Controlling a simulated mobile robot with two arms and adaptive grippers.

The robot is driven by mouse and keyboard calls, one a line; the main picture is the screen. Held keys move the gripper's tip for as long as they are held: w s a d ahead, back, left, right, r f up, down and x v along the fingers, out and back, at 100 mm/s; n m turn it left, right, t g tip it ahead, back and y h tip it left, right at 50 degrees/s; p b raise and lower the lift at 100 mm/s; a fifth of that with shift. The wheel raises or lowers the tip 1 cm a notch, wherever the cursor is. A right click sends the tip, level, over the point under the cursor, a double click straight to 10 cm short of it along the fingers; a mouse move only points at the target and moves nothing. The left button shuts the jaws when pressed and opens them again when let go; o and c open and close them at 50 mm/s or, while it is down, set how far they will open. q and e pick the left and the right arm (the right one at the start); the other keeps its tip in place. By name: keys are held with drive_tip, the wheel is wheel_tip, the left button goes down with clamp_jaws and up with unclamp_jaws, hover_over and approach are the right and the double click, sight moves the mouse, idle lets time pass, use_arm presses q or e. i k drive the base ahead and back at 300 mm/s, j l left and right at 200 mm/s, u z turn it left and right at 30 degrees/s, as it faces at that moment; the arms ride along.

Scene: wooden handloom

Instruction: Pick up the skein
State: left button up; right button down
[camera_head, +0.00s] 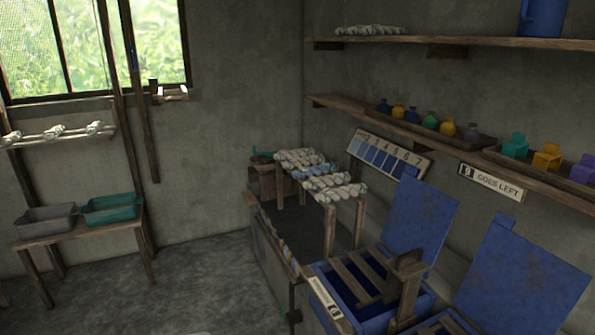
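Several skeins are in the head view. Pale twisted skeins (296,157) and a light blue one (322,176) lie across a wooden rack, with another pale skein (341,192) nearest on it. Small white skeins (54,132) hang on a rail at the left wall. A pale skein bundle (370,30) lies on the upper right shelf. Which skein the task means cannot be told. Neither of my grippers is in view.
Blue vats (368,309) with raised lids (418,222) stand at the right. Shelves (400,117) with small coloured bottles are above. A low bench (78,236) at left holds a grey tray (45,222) and a teal tray (111,209). The floor (190,280) between is clear.

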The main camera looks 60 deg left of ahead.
sight(300, 172)
drive_tip(key=u, duration=1.75)
drive_tip(key=i+j+z, duration=0.15)
drive_tip(key=i+j, duration=0.3)
drive_tip(key=i+j+z, duration=0.15)
drive_tip(key=i+j, duration=0.25)
drive_tip(key=j, duration=0.1)
